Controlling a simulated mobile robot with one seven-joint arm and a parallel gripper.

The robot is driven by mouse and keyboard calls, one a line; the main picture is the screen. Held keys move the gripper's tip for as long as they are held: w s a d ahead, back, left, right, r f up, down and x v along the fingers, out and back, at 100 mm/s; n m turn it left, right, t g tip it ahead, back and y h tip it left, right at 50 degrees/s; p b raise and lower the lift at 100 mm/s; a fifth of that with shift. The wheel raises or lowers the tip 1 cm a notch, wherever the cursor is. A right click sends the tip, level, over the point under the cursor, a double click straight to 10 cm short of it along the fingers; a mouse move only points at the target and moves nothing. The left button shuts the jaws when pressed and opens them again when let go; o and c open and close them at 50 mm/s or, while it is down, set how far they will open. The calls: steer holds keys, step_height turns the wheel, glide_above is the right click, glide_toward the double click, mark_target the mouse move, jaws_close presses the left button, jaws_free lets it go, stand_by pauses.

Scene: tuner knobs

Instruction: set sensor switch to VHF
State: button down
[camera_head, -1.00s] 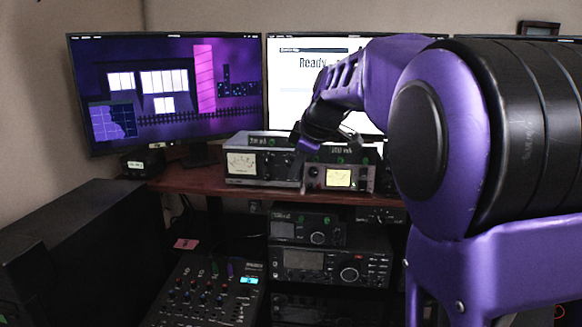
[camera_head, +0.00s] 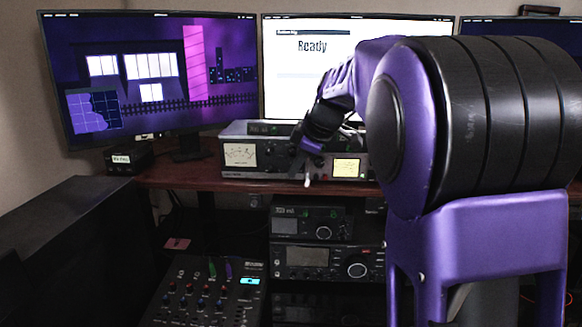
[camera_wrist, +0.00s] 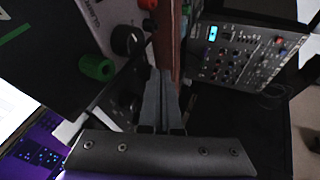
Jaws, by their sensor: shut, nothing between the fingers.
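The units on the wooden shelf carry the meters: one with a pale meter (camera_head: 240,155) on the left and one with a lit yellow meter (camera_head: 346,168) on the right. My gripper (camera_head: 307,180) hangs in front of them, between the two meters, fingers pointing down. In the wrist view my gripper (camera_wrist: 160,100) is shut and empty. A black knob (camera_wrist: 128,40) on a pale panel is close beside the fingers, apart or touching I cannot tell. Which control is the sensor switch, its setting and any VHF label are not legible.
A green knob (camera_wrist: 95,67) and a red terminal (camera_wrist: 148,4) flank the black knob. The red-brown shelf edge (camera_head: 200,183) runs below the meters. Radios (camera_head: 310,225) are stacked underneath, with a mixer (camera_head: 205,290) to their left. Monitors (camera_head: 150,75) stand behind.

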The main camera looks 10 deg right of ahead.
stand_by(0.3)
steer(key=shift+w+d+f, duration=0.1)
steer(key=shift+w+f, duration=0.05)
steer(key=shift+w, duration=0.05)
steer(key=shift+r+p, duration=0.35)
steer(key=shift+r, duration=0.6)
